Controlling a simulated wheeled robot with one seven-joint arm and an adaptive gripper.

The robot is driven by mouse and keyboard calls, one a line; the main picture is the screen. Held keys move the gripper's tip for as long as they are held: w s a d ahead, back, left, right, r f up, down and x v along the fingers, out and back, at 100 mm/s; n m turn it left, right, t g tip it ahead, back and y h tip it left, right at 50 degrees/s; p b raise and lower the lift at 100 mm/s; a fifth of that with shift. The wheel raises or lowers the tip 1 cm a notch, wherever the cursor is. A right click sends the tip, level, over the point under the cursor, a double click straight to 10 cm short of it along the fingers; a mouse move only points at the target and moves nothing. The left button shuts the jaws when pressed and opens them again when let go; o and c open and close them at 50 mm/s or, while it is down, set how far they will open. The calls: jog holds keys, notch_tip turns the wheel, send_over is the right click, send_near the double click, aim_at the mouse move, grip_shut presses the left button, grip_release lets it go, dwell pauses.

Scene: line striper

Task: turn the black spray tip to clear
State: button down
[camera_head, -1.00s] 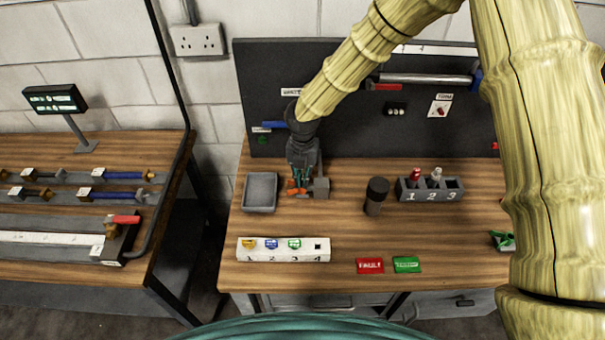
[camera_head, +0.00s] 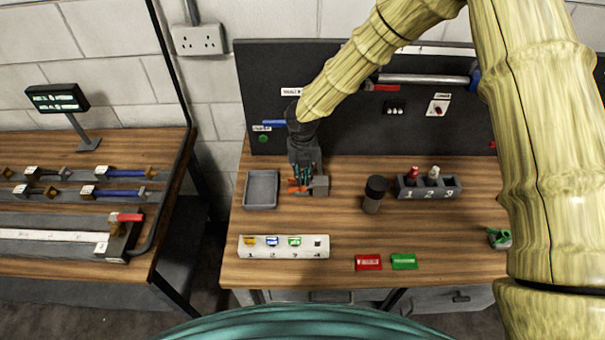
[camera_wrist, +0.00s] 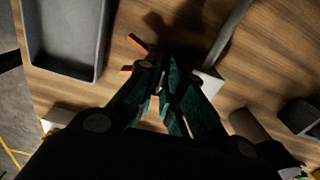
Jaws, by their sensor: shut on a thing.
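My gripper (camera_head: 303,182) is low over the back left of the workbench, pointing down. In the wrist view its dark green fingers (camera_wrist: 158,84) converge and are shut on the spray tip, which is mostly hidden between them. Orange pieces (camera_wrist: 140,42) stick out to the left of the fingertips; they also show in the head view (camera_head: 295,189). I cannot tell whether they belong to the tip. A grey block (camera_head: 320,186) stands just right of the fingers. The tip's turned angle cannot be read.
A grey tray (camera_head: 261,189) lies close left of my gripper. A black cylinder (camera_head: 375,194) and a numbered holder (camera_head: 428,188) stand to the right. A white numbered rack (camera_head: 283,253) and red (camera_head: 368,262) and green (camera_head: 404,261) plates lie in front. A dark panel rises behind.

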jog(key=shift+n+p, duration=0.8)
jog(key=shift+n, duration=1.4)
jog(key=n, duration=0.3)
jog(key=shift+n, duration=0.3)
jog(key=shift+f+n, duration=0.1)
jog(key=shift+n, duration=0.3)
jog(key=shift+n, duration=1.1)
jog(key=shift+s, duration=0.1)
jog(key=c, duration=1.5)
grip_release()
